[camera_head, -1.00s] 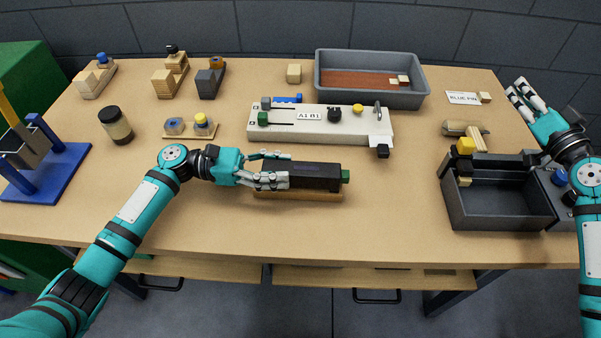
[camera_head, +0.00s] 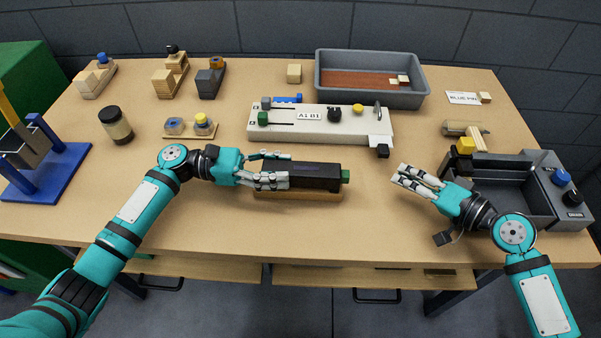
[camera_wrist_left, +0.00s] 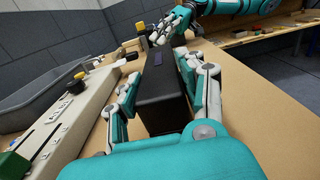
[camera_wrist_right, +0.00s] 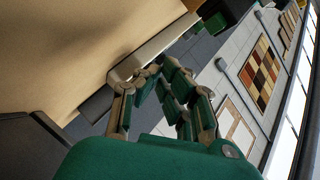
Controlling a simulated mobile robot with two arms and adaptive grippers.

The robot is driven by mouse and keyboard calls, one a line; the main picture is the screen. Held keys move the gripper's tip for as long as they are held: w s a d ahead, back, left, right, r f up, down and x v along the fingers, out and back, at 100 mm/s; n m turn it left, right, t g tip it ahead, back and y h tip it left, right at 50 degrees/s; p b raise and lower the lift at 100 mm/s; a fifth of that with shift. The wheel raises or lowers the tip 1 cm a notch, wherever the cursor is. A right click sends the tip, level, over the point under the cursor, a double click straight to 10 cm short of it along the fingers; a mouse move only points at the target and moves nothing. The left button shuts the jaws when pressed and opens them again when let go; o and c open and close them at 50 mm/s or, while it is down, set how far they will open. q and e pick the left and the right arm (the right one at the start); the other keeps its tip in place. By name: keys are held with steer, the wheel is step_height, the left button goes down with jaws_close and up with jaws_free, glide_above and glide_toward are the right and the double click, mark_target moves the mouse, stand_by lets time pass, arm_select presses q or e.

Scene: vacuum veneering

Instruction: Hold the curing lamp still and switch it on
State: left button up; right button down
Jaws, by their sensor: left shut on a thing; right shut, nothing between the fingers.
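The curing lamp (camera_head: 316,177) is a long black box on a wooden base (camera_head: 300,194), with a green button (camera_head: 345,176) on its right end. It lies at the front middle of the table. My left gripper (camera_head: 272,169) is shut on the lamp's left end, its fingers on both long sides; the left wrist view shows the lamp (camera_wrist_left: 160,90) between them. My right gripper (camera_head: 406,178) is shut and empty, to the right of the green button and apart from it. It also shows at the top of the left wrist view (camera_wrist_left: 166,32).
A white fixture (camera_head: 340,122) marked "A1 B1" stands behind the lamp. A dark bin (camera_head: 520,200) with a blue and a black knob is at right. A grey tray (camera_head: 370,98) is at the back. Table between the lamp and my right gripper is clear.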

steer(key=shift+w+a+r, duration=0.1)
steer(key=shift+a, duration=1.7)
steer(key=shift+w+a+r, duration=0.1)
steer(key=shift+a, duration=1.65)
steer(key=shift+a, duration=0.15)
steer(key=shift+a, duration=0.25)
steer(key=shift+a, duration=0.55)
steer(key=shift+d, duration=1)
steer(key=shift+s+d, duration=0.1)
steer(key=shift+d, duration=2.9)
